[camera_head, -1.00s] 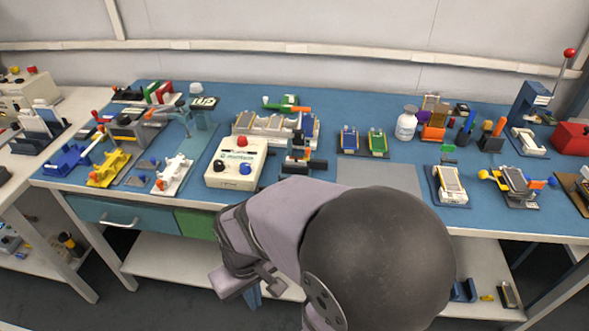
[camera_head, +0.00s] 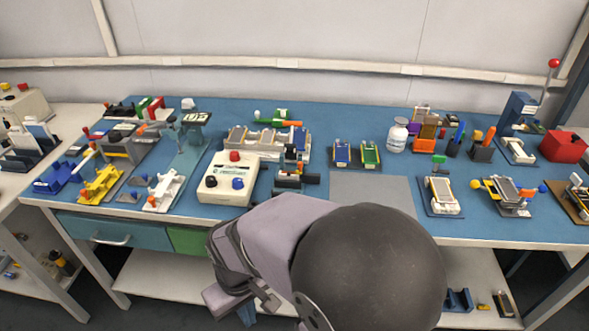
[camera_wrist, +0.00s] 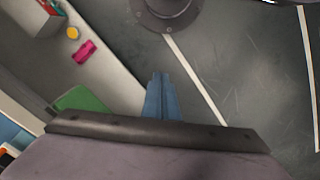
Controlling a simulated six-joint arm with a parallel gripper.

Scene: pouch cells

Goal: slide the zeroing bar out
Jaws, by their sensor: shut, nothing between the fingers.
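I cannot tell which piece on the bench is the zeroing bar; the parts are small and far off in the head view. A small upright fixture (camera_head: 290,178) with dark and orange parts stands near the front edge. A pale green press-like stand (camera_head: 190,140) is farther left. My gripper (camera_wrist: 160,76) shows in the wrist view as two blue fingers lying together, shut and empty. It points down over the grey floor in front of the bench, away from the bench top. In the head view my arm hides most of it.
The blue bench top (camera_head: 330,118) carries several fixtures. A lower shelf (camera_head: 160,278) runs underneath. In the wrist view a pink part (camera_wrist: 85,51) lies on a pale shelf.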

